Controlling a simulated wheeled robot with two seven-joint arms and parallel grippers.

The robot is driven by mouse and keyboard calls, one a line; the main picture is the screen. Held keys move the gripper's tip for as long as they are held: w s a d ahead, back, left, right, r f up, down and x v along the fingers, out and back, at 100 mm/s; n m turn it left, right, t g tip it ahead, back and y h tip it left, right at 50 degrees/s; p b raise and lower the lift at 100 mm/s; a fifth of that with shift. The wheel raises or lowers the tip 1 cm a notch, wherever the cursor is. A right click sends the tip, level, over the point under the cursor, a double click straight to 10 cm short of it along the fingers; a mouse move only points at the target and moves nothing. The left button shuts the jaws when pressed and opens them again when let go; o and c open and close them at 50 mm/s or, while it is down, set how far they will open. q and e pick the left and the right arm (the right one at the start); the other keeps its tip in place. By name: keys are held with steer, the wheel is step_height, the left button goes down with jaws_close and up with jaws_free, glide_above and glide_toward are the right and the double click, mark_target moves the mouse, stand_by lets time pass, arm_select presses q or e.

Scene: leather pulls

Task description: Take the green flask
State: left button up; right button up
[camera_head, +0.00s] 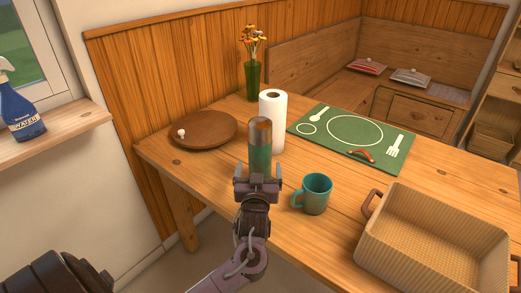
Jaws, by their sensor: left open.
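The green flask (260,155) stands upright on the wooden table, with a brownish metallic cap on top. My left gripper (258,182) is at the flask's near side, low on its body, with its fingers apart. The gripper hides the flask's base, and I cannot tell whether the fingers touch it. My right gripper is not in view.
A teal mug (316,193) stands close to the right of the gripper. A paper towel roll (273,110) is just behind the flask.

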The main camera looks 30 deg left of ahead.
arm_select(q)
steer(key=x, duration=0.8)
steer(key=shift+w+a+f, duration=0.25)
steer(key=shift+w+f, duration=0.05)
steer(key=shift+w, duration=0.05)
steer(key=c, duration=1.3)
steer(key=shift+r, duration=0.15)
steer(key=shift+c, duration=0.3)
